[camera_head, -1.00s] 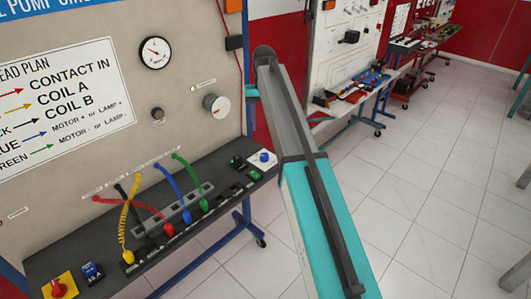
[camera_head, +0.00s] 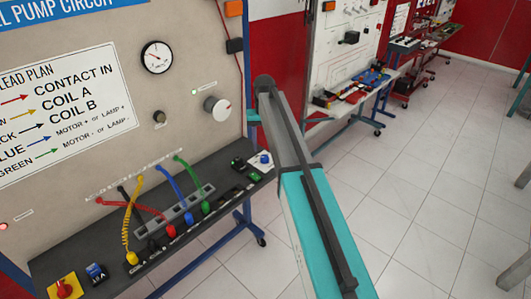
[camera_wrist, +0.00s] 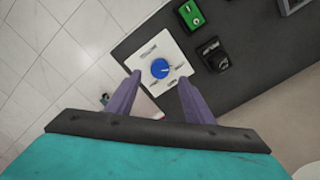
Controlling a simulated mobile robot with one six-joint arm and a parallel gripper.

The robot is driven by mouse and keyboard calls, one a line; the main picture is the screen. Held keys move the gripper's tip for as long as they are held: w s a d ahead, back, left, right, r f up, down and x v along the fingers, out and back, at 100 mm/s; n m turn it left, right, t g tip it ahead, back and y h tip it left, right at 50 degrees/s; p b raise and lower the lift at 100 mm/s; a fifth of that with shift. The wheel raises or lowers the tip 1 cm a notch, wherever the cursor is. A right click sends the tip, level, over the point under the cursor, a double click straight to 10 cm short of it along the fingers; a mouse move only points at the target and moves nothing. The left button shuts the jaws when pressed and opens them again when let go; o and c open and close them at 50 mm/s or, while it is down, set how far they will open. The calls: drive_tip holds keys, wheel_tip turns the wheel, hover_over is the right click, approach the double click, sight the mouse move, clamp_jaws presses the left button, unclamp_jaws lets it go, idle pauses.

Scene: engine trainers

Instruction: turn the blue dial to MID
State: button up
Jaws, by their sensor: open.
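The blue dial (camera_wrist: 160,69) sits on a white plate (camera_wrist: 148,50) on the dark panel shelf. In the wrist view, a pale pointer mark shows on the dial, toward its right side. The labels around it are too small to read surely. My gripper (camera_wrist: 157,88) is open, its two purple fingers either side of the dial's near side in the picture; I cannot tell how far above it they are. In the head view, the blue dial (camera_head: 265,159) is at the right end of the shelf, beside my arm. My fingers are not visible there.
A green rocker switch (camera_wrist: 191,14) and a black switch (camera_wrist: 213,56) stand close to the dial's plate. In the head view, colored leads plug into the dark shelf (camera_head: 110,262) to the left. A silver knob (camera_head: 217,108) is on the upright board above.

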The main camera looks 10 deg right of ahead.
sight(265, 156)
drive_tip(key=shift+f+p, duration=0.7)
drive_tip(key=shift+f, duration=2)
drive_tip(key=c, duration=1)
